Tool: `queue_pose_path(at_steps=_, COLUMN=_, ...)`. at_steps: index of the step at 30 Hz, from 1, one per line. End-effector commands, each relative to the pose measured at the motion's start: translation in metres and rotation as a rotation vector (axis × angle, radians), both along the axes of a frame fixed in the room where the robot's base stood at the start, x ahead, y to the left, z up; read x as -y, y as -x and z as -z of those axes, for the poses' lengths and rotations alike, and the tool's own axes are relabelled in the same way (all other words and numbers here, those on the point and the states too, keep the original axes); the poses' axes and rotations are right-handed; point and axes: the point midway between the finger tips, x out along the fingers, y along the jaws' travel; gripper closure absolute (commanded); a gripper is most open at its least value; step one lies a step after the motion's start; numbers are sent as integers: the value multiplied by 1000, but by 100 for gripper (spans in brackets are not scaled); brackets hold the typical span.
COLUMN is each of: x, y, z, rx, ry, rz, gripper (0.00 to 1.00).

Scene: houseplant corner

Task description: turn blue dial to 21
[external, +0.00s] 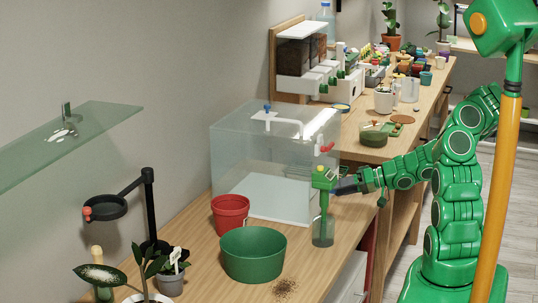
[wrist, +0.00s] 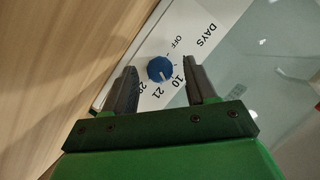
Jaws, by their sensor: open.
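The blue dial (wrist: 160,69) sits on a white panel (wrist: 196,22) marked DAYS, with OFF, 10, 21 and 28 around the knob. A pale pointer mark on the knob faces the lower side, toward the 10 and 21 labels; I cannot tell exactly where it stops. My gripper (wrist: 162,73) is open, with one dark finger on each side of the dial. Contact with the knob is not clear. In the external view my gripper (external: 346,186) is beside the glass tank, and I cannot make out the dial there.
A bottle with a green head (external: 323,230) stands by my gripper. The glass tank (external: 240,150) is behind it. A green pot (external: 253,262) and a red pot (external: 230,203) stand to the left. Wooden surface (wrist: 50,60) borders the panel in the wrist view.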

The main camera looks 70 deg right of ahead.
Motion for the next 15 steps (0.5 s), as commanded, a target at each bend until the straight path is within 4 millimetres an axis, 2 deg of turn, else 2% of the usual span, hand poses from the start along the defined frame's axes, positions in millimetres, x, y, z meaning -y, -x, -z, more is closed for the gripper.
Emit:
queue_pose_path(at_steps=2, x=0, y=0, z=0, rx=0, ry=0, rz=0, gripper=45)
queue_pose_path(at_steps=12, x=0, y=0, z=0, rx=0, ry=0, rz=0, gripper=97)
queue_pose_path(at_steps=15, x=0, y=0, z=0, rx=0, ry=-3, rz=0, gripper=100)
